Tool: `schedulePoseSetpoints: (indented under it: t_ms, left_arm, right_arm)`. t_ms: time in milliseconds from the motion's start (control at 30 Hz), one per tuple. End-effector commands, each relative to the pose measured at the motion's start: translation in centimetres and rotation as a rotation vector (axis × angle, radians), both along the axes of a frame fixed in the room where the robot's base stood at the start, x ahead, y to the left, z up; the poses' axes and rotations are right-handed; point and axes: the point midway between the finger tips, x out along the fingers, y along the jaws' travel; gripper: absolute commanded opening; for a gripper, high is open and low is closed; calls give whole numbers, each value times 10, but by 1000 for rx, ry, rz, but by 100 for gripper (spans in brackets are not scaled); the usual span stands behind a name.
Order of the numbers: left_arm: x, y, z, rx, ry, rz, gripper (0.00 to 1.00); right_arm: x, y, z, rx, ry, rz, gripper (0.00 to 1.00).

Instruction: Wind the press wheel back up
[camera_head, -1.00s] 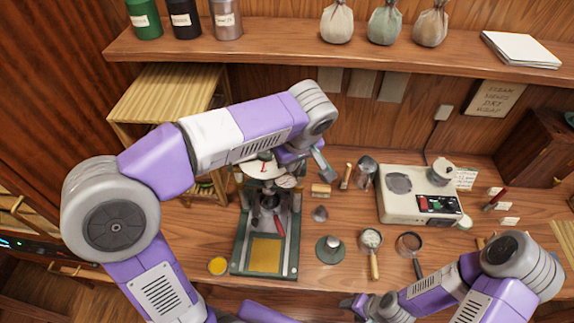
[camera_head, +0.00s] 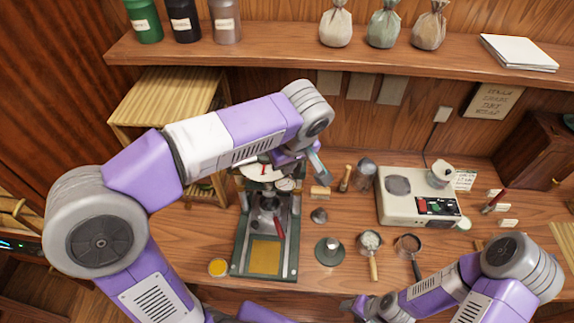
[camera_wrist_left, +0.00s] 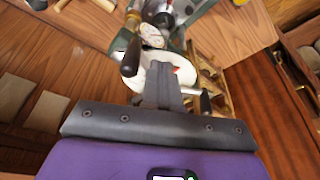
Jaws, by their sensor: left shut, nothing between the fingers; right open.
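The press (camera_head: 238,250) stands on the bench with its dark green base toward me. Its white wheel (camera_head: 260,172), with a red mark, is on top, partly hidden by my left arm. In the left wrist view the wheel (camera_wrist_left: 183,72) lies just beyond my left gripper (camera_wrist_left: 161,70). A dark knob handle (camera_wrist_left: 130,58) stands up at its side, left of the fingers. The fingers are shut with nothing between them and overlap the wheel in the picture; I cannot tell whether they touch it. My right gripper (camera_head: 352,304) is open, low at the front edge, away from the press.
A scale (camera_head: 390,212), a round metal weight-like piece (camera_head: 329,250), a strainer (camera_head: 370,240) and a magnifier-like tool (camera_head: 408,243) stand right of the press. A shelf (camera_head: 400,62) runs above.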

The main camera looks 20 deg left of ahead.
Motion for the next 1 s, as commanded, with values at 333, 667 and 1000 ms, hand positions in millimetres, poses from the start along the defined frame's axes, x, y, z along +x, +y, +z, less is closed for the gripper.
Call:
schedulePoseSetpoints:
  t_ms: [333, 667, 1000]
  left_arm:
    - [0, 0, 40, 0, -1, -1, 0]
    - [0, 0, 57, 0, 0, 0, 0]
    - [0, 0, 56, 0, 0, 0, 0]
  right_arm:
    - [0, 0, 32, 0, 0, 0, 53]
    - [0, 0, 45, 0, 0, 0, 53]
    - [0, 0, 45, 0, 0, 0, 53]
